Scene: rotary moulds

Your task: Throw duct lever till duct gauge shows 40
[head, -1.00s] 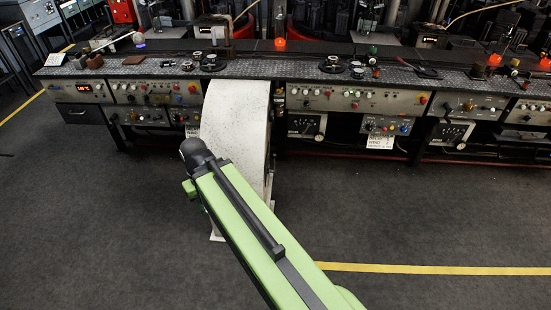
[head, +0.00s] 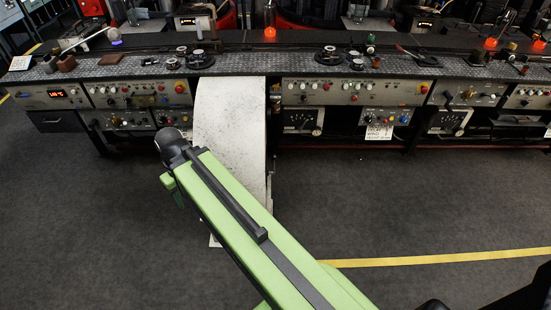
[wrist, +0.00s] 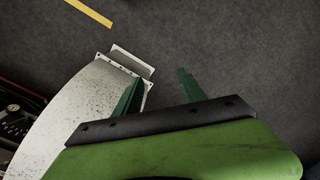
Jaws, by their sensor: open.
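The white, speckled curved duct (head: 230,120) comes down from the console front to the floor; it also shows in the wrist view (wrist: 75,115), with a flanged foot. I cannot tell which part is the duct lever. In the head view my arm hides the fingers.
The long console (head: 355,92) with knobs, buttons and a red display runs across the view.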

